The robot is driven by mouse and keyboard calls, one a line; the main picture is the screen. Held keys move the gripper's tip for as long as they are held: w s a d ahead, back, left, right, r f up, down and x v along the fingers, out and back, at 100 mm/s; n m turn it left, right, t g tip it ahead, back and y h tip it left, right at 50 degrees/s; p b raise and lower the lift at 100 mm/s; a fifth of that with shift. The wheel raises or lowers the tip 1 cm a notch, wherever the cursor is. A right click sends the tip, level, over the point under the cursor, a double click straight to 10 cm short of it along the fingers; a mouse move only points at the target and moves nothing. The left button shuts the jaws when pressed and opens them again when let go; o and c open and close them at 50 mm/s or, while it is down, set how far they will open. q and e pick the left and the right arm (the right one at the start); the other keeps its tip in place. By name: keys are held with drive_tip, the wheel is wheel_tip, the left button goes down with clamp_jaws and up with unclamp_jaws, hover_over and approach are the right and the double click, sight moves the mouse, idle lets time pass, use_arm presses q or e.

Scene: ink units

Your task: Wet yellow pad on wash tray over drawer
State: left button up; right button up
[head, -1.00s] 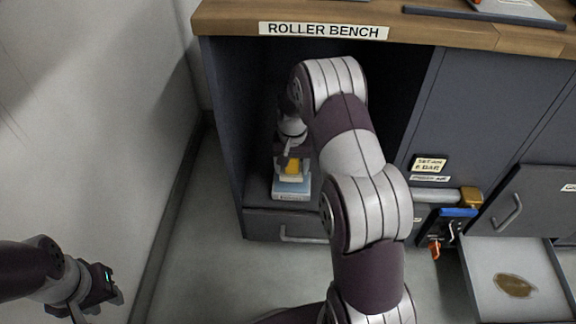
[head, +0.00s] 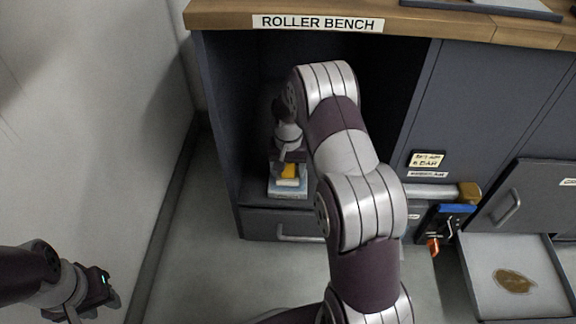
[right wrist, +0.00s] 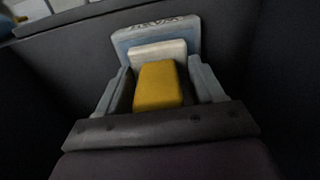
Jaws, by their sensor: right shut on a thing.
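The yellow pad (head: 290,171) is a small block low inside the open bay of the bench; it also shows in the right wrist view (right wrist: 158,86). My right gripper (right wrist: 160,92) is shut on the yellow pad, with a grey finger on each side. A cream-white layer (right wrist: 158,50) shows just behind and below the pad. Under it is the pale blue wash tray (head: 288,194), with dark marks on its rim in the right wrist view (right wrist: 154,26). The tray stands above the closed drawer (head: 262,222). Whether pad and white layer touch is unclear. My left gripper (head: 92,300) hangs at lower left, away from everything.
The bay walls close in around my right arm. To the right is a cabinet with a bar (head: 440,192), a blue-topped fitting (head: 455,209) and an orange-tipped part (head: 433,246). An open drawer (head: 470,275) with a brown patch (head: 514,281) juts out at lower right.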

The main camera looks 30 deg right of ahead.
drive_tip(key=shift+f, duration=0.45)
idle(1.0)
drive_tip(key=shift+f, duration=0.1)
idle(1.6)
